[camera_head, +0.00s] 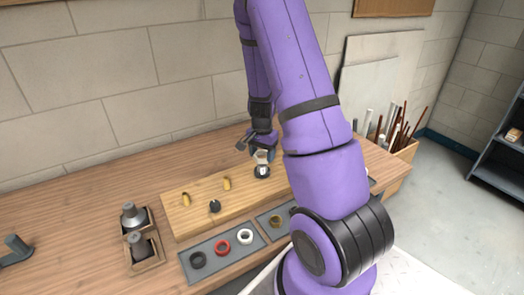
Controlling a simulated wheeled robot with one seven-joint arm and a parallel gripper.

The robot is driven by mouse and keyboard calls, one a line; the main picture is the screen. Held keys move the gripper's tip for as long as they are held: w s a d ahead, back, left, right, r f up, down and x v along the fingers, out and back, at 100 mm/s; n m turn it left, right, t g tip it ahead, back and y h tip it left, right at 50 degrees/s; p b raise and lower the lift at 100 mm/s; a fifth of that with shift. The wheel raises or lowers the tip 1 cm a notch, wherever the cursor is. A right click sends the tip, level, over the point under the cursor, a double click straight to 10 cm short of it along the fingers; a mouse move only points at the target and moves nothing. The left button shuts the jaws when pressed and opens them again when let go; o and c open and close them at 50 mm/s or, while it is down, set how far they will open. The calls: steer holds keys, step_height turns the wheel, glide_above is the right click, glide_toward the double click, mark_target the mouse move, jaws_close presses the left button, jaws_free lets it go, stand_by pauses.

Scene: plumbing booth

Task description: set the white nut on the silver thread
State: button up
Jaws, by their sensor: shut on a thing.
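My gripper (262,158) points down over the back right part of the wooden board (200,213). It is shut on a small pale thing, which I take to be the white nut (262,171), right at a dark round base on the board. The silver thread is not clearly visible there, being mostly hidden by the fingers and the nut. At this size I cannot tell whether the nut touches the thread or sits level.
Two brass stubs (227,183) and a black stub (214,206) stand on the board. A grey tray (213,263) in front holds black, red and white rings. A second tray is partly hidden by my arm. Grey fittings (133,216) stand in a wooden holder at left.

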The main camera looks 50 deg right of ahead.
mark_target(262, 162)
steer(key=shift+f, duration=1.8)
steer(key=m, duration=0.5)
steer(key=shift+f+m, duration=0.2)
steer(key=shift+m, duration=0.2)
steer(key=o, duration=1.2)
steer(key=shift+r, duration=2.5)
